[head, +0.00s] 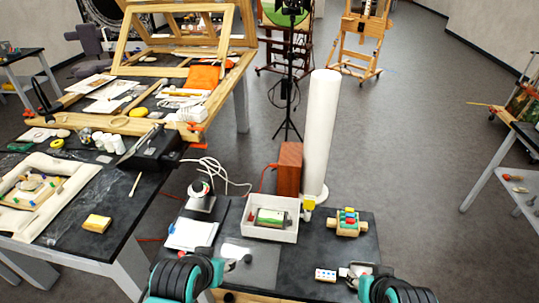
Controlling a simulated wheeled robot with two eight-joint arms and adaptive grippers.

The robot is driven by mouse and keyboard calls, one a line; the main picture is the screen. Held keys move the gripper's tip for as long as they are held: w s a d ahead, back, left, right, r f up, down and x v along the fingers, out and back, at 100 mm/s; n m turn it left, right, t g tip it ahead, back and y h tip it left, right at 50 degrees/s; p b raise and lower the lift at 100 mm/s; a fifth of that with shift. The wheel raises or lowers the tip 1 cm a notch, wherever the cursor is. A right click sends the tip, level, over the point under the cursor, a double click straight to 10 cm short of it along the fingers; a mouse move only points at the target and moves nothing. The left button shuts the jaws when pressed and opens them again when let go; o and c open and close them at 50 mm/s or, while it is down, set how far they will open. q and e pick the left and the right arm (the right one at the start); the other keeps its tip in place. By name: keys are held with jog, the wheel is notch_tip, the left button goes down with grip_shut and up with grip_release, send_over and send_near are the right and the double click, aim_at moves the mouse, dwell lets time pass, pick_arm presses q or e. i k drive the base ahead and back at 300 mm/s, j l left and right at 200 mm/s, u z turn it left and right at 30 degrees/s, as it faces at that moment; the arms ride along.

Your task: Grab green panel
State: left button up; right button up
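In the head view, a small panel with a green face (272,216) lies inside a shallow white tray (268,234) on the dark table in front of me. Its finer detail is too small to make out. My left gripper (236,262) is low over the near part of this table, below and left of the tray, apart from the panel. My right gripper (349,272) is at the near right of the table, below and right of the tray, also apart from the panel. The finger gaps of both are too small to read.
A tall white cylinder (320,135) and a brown box (289,169) stand behind the tray. A wooden block with coloured pegs (347,222) is right of it. A white pad (191,234) and a round device (200,194) are left. A cluttered workbench stands further left.

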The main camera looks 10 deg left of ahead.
aim_at(271, 218)
jog(key=i+j+z, duration=0.1)
jog(key=z, duration=0.25)
jog(key=j+z, duration=0.25)
jog(key=z, duration=0.15)
jog(key=j+z, duration=0.2)
jog(key=z, duration=0.15)
jog(key=i+j, duration=0.05)
